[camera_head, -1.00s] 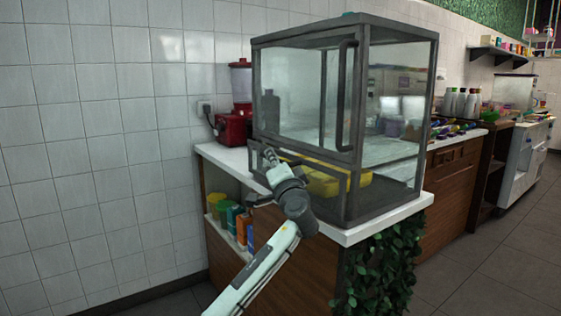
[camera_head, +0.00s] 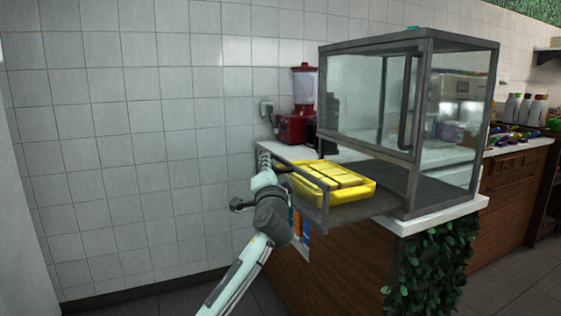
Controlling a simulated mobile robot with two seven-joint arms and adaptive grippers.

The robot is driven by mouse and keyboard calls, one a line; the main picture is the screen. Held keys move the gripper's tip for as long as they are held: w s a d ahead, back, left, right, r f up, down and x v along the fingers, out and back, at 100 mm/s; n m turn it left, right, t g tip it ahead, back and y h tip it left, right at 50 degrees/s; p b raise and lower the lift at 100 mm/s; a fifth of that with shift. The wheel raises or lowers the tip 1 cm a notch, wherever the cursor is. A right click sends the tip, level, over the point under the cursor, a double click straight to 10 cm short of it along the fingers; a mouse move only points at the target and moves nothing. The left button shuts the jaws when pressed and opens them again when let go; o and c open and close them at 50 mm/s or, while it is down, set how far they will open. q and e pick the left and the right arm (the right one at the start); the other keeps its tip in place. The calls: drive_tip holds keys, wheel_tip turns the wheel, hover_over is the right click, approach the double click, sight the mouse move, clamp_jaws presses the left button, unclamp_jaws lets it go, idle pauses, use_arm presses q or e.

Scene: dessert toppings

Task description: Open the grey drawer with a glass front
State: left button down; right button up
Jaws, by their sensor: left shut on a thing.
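The grey glass-front drawer (camera_head: 325,207) is in the head view, low in a grey-framed glass display case (camera_head: 372,97). It is pulled well out toward the left, past the case front. A yellow tray (camera_head: 352,193) with yellow blocks sits in it. My left gripper (camera_head: 267,166) is at the far part of the drawer's front, shut on what looks like its handle. The fingertips and the exact grip are small and partly hidden by the wrist. My right gripper is not in view.
A red blender (camera_head: 293,129) stands behind the drawer on the white counter (camera_head: 450,212). The tiled wall (camera_head: 120,150) is at the left and behind. Green leaves (camera_head: 437,265) hang at the counter's near corner.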

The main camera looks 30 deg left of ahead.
use_arm(q)
drive_tip(key=shift+s+a, duration=0.35)
drive_tip(key=shift+s, duration=0.1)
drive_tip(key=c, duration=1.6)
unclamp_jaws()
drive_tip(key=shift+o, duration=0.2)
drive_tip(key=v, duration=1.2)
